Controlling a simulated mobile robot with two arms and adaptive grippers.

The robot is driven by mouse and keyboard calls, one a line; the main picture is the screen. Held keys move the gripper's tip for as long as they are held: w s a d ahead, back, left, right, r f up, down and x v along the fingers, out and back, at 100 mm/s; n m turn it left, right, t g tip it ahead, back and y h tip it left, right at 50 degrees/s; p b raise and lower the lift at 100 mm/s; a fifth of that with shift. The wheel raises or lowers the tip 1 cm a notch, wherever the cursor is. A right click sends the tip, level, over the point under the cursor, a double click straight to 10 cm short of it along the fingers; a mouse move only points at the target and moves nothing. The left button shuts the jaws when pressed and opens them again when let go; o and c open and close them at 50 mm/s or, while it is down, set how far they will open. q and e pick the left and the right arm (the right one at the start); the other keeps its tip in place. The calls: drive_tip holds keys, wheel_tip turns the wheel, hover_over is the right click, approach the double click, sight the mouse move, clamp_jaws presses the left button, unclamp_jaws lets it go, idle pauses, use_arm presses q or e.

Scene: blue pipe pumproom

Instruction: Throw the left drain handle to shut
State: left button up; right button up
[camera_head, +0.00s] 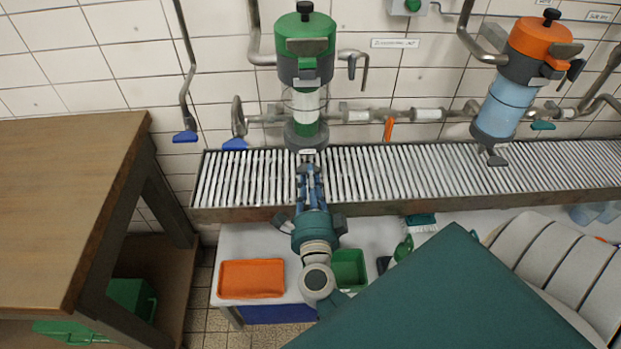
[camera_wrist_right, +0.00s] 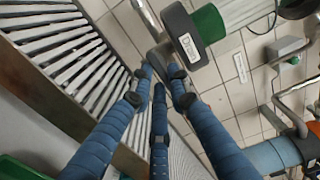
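The left unit is a green-and-grey canister (camera_head: 306,65) on the tiled wall above a slatted grating. The left drain handle (camera_wrist_right: 157,57) is a grey lever below its bottom end, beside a small tag. In the head view my gripper mostly hides this handle. My right gripper (camera_head: 310,172) reaches up from below, over the grating. In the right wrist view its blue fingers (camera_wrist_right: 160,76) are apart, with their tips close around the grey lever. I cannot tell whether they touch it. My left gripper is not in view.
An orange-and-blue canister (camera_head: 505,85) with its own grey lever (camera_head: 495,158) hangs at the right. The metal grating (camera_head: 400,175) runs along the wall. A wooden table (camera_head: 70,190) stands at the left. An orange tray (camera_head: 251,279) and a green bin (camera_head: 349,268) lie below.

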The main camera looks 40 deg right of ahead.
drive_tip(key=o, duration=0.3)
drive_tip(key=v, duration=1.2)
drive_tip(key=shift+s, duration=0.1)
